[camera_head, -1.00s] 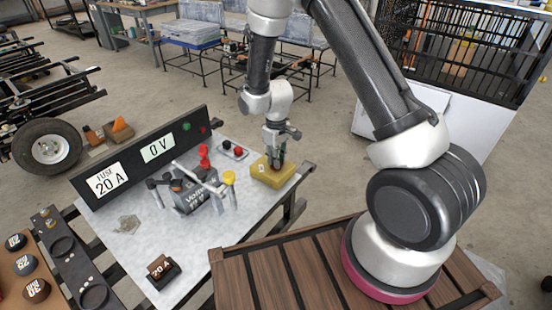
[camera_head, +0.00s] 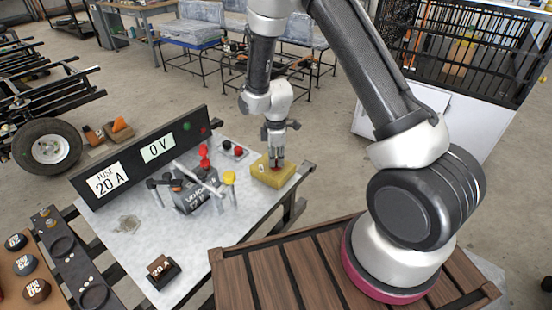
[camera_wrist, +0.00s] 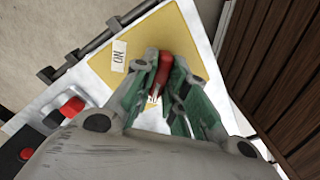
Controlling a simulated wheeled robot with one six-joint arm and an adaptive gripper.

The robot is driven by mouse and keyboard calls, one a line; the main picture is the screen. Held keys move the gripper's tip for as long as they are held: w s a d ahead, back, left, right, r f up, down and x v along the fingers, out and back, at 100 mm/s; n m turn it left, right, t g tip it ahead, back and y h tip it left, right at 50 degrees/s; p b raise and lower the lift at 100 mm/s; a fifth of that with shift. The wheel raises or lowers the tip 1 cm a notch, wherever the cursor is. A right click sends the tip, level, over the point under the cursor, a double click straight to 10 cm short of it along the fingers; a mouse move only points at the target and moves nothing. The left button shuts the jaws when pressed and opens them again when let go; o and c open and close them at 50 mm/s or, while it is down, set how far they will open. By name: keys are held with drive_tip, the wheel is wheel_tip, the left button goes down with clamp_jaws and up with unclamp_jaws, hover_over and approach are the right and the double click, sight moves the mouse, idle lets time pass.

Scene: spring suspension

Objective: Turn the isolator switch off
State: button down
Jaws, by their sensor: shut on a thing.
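The isolator switch is a yellow box (camera_head: 270,174) at the right end of the white table. In the wrist view the yellow plate (camera_wrist: 110,65) carries a white label (camera_wrist: 118,56) that seems to read "ON", seen turned. A red handle (camera_wrist: 164,68) stands on the plate between my fingers. My gripper (camera_head: 276,163) is over the box, pointing down. In the wrist view my gripper (camera_wrist: 166,85) is shut on the red handle, with a green-faced finger on each side. The handle's lower part is partly hidden by the fingers.
A small plate with red and black knobs (camera_head: 233,149) is left of the box. A battery (camera_head: 195,195) with clamps and a yellow-capped post (camera_head: 229,178) stands nearby. A panel (camera_head: 145,158) reading "0 V" lines the back. A fuse block (camera_head: 161,270) sits in front.

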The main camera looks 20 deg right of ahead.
drive_tip(key=shift+n, duration=0.3)
idle(0.4)
drive_tip(key=c, duration=1.4)
unclamp_jaws()
drive_tip(key=shift+c, duration=0.2)
wheel_tip(320, 180, up, 12)
